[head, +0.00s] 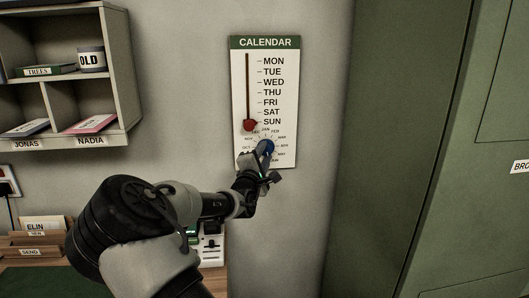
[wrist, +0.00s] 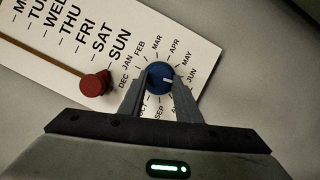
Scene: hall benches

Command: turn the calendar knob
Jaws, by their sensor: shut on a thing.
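The calendar board (head: 283,99) hangs on the grey wall, white with a green header. Its blue knob (head: 267,146) sits low on the board inside a ring of month names; it also shows in the wrist view (wrist: 160,76). My gripper (head: 262,156) is at the knob, and in the wrist view its fingers (wrist: 160,91) are shut on the knob from both sides. The knob's white mark points right in the wrist view, roughly between MAY and JUN. A red slider (head: 249,125) stands at the bottom of its slot beside SUN. My fingers hide some month names.
A shelf (head: 128,82) with labelled compartments is on the wall at the left. A desk with a letter holder (head: 42,240) is below it. A green cabinet (head: 391,150) stands at the right. Bare wall lies between the board and the cabinet.

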